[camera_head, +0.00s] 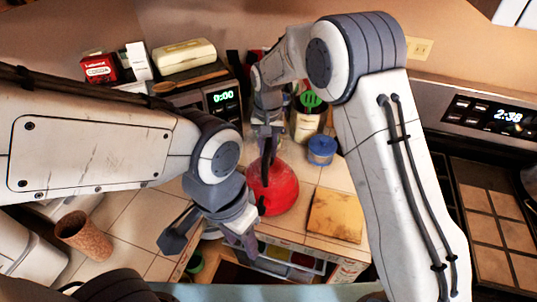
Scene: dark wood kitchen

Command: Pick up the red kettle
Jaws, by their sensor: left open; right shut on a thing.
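The red kettle (280,190) is in the middle of the head view, at the front part of the tiled counter. Its dark handle (268,158) rises at its top. My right gripper (265,146) points down from above and is shut on the handle. My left gripper (211,243) is open and empty, lower and to the left of the kettle, near the counter's front edge. I cannot tell whether the kettle's base touches the counter.
A wooden board (335,214) lies right of the kettle. A blue-lidded jar (321,150) and a utensil holder (305,125) stand behind. A microwave (222,98) is at the back left, a cork-coloured cup (84,236) at left. An open drawer (285,262) is below. The stove (490,215) is at right.

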